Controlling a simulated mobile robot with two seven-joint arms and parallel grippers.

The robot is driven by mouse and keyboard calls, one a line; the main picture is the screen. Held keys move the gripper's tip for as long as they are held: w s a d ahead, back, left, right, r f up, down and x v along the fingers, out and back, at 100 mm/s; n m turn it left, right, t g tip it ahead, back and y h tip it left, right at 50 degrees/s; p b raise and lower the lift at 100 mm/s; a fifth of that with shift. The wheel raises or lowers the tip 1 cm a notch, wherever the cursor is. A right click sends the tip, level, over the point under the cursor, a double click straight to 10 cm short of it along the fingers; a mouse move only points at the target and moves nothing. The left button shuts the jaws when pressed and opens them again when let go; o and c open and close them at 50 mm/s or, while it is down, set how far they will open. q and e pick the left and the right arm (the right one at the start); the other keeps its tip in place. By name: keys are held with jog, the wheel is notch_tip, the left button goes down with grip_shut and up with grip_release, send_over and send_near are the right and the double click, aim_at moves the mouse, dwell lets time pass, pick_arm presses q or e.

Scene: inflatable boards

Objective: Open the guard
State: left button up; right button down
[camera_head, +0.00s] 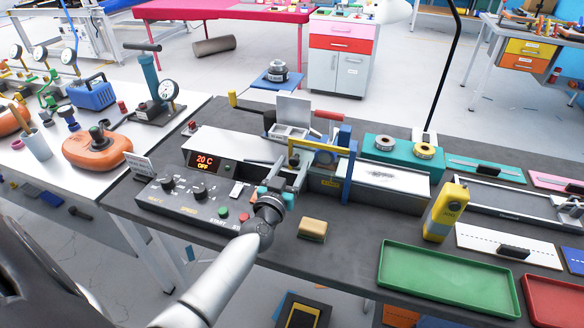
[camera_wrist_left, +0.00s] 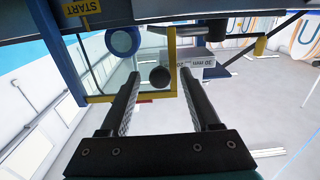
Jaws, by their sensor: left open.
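The guard (camera_head: 322,158) looks like a clear panel in a yellow frame, standing over the middle of the bench machine beside a blue upright. Its yellow frame (camera_wrist_left: 172,48) also crosses the left wrist view. My left gripper (camera_head: 298,165) is at the machine's front, close to the guard's left side; my wrist partly hides the machine there. In the left wrist view the left gripper (camera_wrist_left: 159,74) is open. A dark round knob (camera_wrist_left: 160,77) shows between its fingertips; I cannot tell whether they touch it. My right gripper is not in view.
The control box (camera_head: 190,200) with a "20 C OFF" display is at the machine's left front. Dark bench top is clear between block and tray.

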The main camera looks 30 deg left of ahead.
pick_arm(q)
jog(key=shift+w, duration=0.2)
grip_shut()
dwell(0.5)
dwell(0.9)
